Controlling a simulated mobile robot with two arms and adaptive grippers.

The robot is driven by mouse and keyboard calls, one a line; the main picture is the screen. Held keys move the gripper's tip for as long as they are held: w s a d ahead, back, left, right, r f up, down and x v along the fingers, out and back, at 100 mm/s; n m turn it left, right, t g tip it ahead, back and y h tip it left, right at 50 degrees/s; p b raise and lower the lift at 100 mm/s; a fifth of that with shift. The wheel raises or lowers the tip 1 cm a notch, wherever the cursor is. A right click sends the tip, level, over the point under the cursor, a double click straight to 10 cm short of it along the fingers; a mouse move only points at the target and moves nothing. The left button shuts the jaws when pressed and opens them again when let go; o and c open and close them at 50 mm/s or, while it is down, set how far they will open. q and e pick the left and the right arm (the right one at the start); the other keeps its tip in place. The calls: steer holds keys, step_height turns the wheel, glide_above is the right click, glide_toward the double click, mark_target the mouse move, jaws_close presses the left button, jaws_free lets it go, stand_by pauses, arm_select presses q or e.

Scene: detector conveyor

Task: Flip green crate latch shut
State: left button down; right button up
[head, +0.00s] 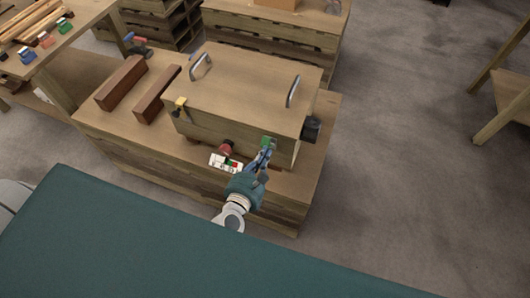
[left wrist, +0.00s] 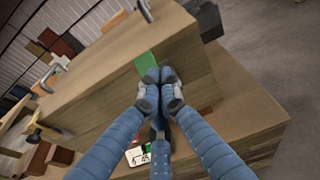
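A wooden crate (head: 245,85) with two metal handles on its lid stands on a low wooden stand. The green latch (head: 266,140) is at the crate's front top edge, near the right corner. In the left wrist view the green latch (left wrist: 146,61) shows just beyond my fingertips. My left gripper (head: 267,150) is at the latch, its blue fingers drawn together. In the left wrist view the left gripper's fingertips (left wrist: 159,78) meet beside the green part and seem to touch it; nothing shows gripped between them. The fingers partly hide the latch, so its position is unclear. My right gripper is not in view.
A yellow latch (head: 181,106) is at the crate's front left. A red knob (head: 226,147) and a white label panel (head: 226,162) are left of my gripper. Brown blocks (head: 120,83) lie left of the crate. A dark box (head: 312,129) is at its right end. Floor is clear to the right.

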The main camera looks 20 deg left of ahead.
mark_target(268, 141)
arm_select(q)
steer(key=shift+w+r, duration=0.4)
steer(key=shift+r, duration=0.1)
steer(key=shift+w+r+p, duration=0.45)
steer(key=shift+w+r, duration=0.05)
steer(key=shift+w+r+p, duration=0.3)
steer(key=shift+w+r, duration=0.25)
steer(key=shift+w, duration=0.15)
steer(key=shift+w+d+r, duration=0.1)
steer(key=shift+w+r, duration=0.05)
steer(key=shift+w, duration=0.35)
steer(key=shift+w+r, duration=0.15)
steer(key=shift+w, duration=0.3)
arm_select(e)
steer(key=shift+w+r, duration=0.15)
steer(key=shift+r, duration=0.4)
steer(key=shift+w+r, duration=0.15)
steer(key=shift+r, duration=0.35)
arm_select(q)
steer(key=shift+s, duration=0.1)
